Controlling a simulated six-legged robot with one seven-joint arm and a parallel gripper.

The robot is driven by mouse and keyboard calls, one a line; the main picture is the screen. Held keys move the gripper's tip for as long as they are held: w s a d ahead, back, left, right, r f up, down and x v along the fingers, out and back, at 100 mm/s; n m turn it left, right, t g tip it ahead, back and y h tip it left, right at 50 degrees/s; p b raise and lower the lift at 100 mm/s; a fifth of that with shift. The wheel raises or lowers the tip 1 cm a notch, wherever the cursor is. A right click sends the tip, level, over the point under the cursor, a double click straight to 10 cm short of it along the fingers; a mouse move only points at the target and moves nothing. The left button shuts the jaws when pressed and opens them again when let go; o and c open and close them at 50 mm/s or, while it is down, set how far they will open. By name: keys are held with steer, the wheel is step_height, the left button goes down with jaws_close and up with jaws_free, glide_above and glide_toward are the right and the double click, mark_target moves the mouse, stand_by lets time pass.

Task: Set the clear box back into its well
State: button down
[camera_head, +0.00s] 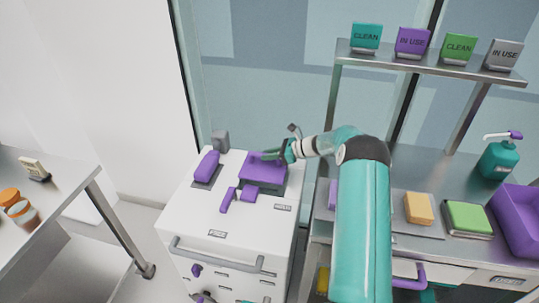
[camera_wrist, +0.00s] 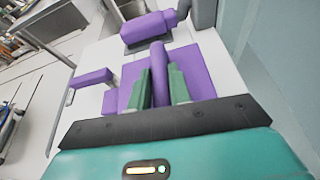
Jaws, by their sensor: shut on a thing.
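A white cart (camera_head: 230,222) stands in the middle of the head view. On its top is a square purple piece (camera_head: 262,166) with a darker grey edge around it. My gripper (camera_head: 287,153) is at this piece's far right side. In the wrist view, my green fingers (camera_wrist: 160,72) are on both sides of a purple handle bar (camera_wrist: 158,52), shut on it, above the square purple panel (camera_wrist: 192,66). I cannot make out clear walls of a box or an open well; the fingers and panel hide what lies below.
A long purple block (camera_head: 206,166) and a purple bracket (camera_head: 239,197) sit beside the square piece on the cart top. A grey block (camera_head: 220,140) stands at the back. A metal bench (camera_head: 405,190) is close on the right. A side table (camera_head: 60,205) stands at the left.

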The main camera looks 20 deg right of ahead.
stand_by(0.3)
steer(key=c, duration=1.2)
jaws_free()
steer(key=shift+f, duration=0.1)
steer(key=v, duration=1.3)
steer(key=shift+s+d+r, duration=0.2)
steer(key=shift+d+r, duration=0.05)
